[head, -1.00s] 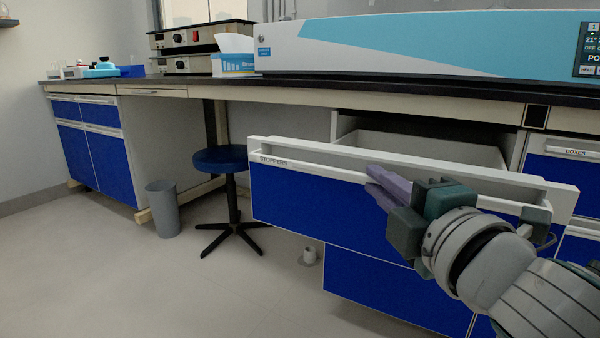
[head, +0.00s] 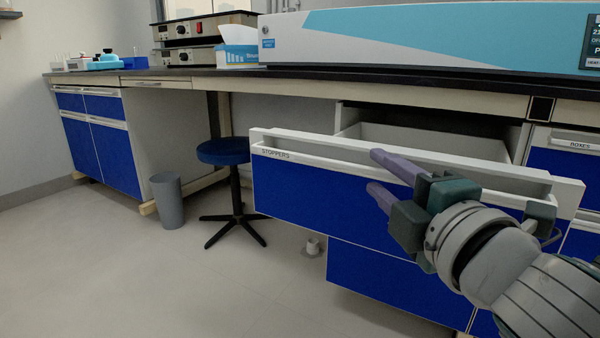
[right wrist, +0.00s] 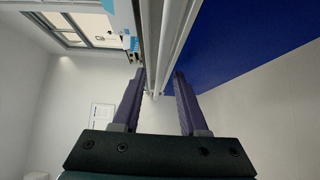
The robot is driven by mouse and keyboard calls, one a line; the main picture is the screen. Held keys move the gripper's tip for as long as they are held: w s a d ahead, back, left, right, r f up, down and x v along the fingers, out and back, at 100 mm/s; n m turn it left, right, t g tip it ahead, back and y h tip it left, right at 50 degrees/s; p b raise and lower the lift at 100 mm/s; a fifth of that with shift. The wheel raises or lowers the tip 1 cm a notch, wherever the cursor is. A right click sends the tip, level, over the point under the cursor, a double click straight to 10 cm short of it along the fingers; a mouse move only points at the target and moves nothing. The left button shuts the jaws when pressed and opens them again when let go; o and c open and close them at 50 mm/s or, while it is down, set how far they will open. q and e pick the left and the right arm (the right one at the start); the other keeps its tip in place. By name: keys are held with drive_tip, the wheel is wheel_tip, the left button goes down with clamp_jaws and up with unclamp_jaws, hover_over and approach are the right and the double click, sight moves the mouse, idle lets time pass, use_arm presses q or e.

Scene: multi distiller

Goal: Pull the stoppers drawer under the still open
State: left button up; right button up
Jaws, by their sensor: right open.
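The stoppers drawer (head: 320,194) has a blue front and a white top rail labelled STOPPERS. It stands pulled out from under the bench, with its pale inside showing behind the front. My right gripper (head: 376,173) is open at the drawer's handle rail, with one purple finger above the rail's lower lip and the other below it, in front of the blue face. In the right wrist view the white rail (right wrist: 168,50) runs between the two spread fingers (right wrist: 158,88). Whether the fingers touch it is unclear. The left gripper is not in view.
The still (head: 420,38) sits on the dark bench top above. A blue stool (head: 224,151) and a grey bin (head: 167,200) stand to the left. A BOXES drawer (head: 572,165) is shut at right. The floor at front left is clear.

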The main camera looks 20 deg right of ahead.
drive_tip(key=s+p, duration=0.1)
drive_tip(key=s, duration=0.9)
drive_tip(key=shift+a, duration=0.4)
drive_tip(key=shift+r, duration=0.1)
